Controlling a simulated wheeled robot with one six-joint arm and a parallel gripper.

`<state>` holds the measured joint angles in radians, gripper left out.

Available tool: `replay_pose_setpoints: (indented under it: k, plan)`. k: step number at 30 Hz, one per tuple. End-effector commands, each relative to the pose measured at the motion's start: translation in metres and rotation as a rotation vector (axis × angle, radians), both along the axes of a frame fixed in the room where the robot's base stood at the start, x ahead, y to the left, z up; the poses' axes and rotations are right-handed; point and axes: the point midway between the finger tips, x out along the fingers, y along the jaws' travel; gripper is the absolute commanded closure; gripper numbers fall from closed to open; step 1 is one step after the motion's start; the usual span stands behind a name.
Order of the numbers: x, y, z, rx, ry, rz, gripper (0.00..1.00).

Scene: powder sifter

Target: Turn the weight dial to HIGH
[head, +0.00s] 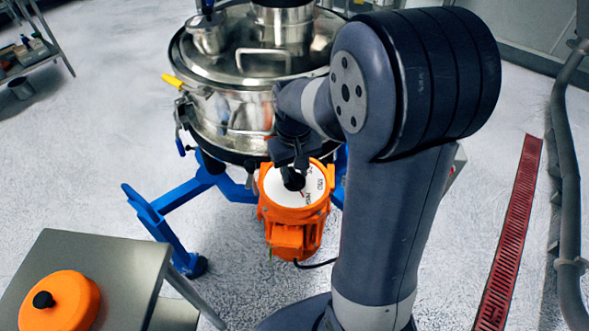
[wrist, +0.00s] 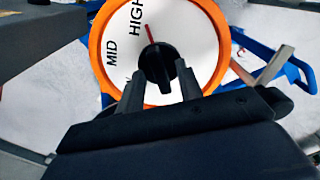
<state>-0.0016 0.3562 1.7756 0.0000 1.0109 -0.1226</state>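The weight dial is a white disc (wrist: 200,40) with an orange rim, and it also shows in the head view (head: 311,190) on top of an orange motor (head: 288,240). A black knob (wrist: 157,62) with a bar handle sits at its middle. The red pointer (wrist: 149,32) points up in the wrist view, just right of the word HIGH (wrist: 136,14). MID (wrist: 112,53) is further left; a third label is mostly hidden by a finger. My gripper (wrist: 160,75) has its fingers on either side of the knob, with pale gaps beside the handle, so it looks open around it.
The steel sifter (head: 235,110) on blue legs (head: 165,220) stands right behind the dial. A grey table (head: 115,255) at lower left holds an orange lid (head: 65,300) with a black knob. A red floor grate (head: 515,220) and pipe (head: 566,150) are at right.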

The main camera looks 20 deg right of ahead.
Motion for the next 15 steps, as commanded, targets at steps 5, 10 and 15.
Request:
replay_pose_setpoints:
  k: [5, 10, 15]
  plan:
    - [0.001, 0.000, 0.025, 0.000, -0.007, 0.000, 0.65]
    - [0.001, 0.000, 0.061, 0.000, -0.007, 0.000, 0.65]
    - [0.001, 0.000, 0.090, 0.000, -0.006, 0.000, 0.65]
